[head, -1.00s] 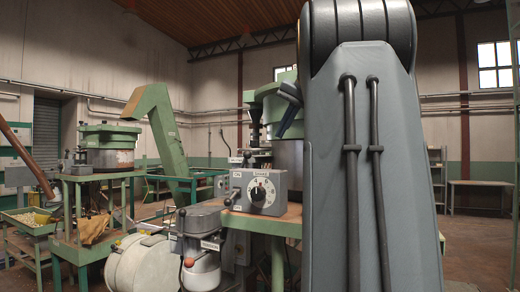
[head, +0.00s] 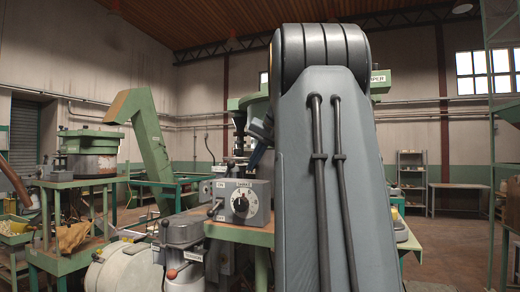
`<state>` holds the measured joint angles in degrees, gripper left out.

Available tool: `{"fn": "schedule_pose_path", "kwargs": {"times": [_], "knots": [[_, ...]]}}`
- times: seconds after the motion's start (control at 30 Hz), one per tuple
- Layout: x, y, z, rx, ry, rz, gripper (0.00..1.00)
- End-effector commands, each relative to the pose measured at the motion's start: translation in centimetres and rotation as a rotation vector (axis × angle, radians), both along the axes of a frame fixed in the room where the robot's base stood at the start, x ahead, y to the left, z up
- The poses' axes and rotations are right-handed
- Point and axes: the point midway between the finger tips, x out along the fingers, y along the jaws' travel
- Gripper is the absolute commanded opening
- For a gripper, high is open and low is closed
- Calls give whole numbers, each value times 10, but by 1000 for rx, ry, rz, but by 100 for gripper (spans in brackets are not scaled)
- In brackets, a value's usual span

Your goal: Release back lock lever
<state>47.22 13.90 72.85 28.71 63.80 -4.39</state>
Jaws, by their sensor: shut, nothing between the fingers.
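The nearest nut hopper machine (head: 234,104) is green and stands behind my grey arm, which covers most of it in the head view. A dark blue part (head: 260,127) shows at the arm's left edge; I cannot tell what it belongs to. A grey control box (head: 253,190) with a dial and a small side lever (head: 214,209) sits on the green stand (head: 238,236). I cannot pick out the back lock lever with certainty. My gripper is not visible, hidden behind my arm or out of frame.
A grey unit with a red-knobbed lever (head: 171,275) and a pale drum (head: 120,268) stand at the lower left. A green inclined chute (head: 150,150) and a second hopper (head: 88,155) are farther left. Shelving (head: 411,180) and open floor (head: 440,240) lie right.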

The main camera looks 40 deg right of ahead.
Motion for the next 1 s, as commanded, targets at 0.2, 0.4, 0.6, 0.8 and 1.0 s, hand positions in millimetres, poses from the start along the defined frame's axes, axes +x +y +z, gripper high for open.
{"fn": "schedule_pose_path", "kwargs": {"times": [0.2, 0.4, 0.6, 0.8, 1.0], "knots": [[24, 18, 8, 1, 1, 2, 0], [31, 22, 9, 0, 0, 0, 0], [32, 22, 9, 0, 0, 0, 0], [31, 21, 9, 0, 1, -1, 0], [32, 22, 12, 1, 0, -1, 0]]}}
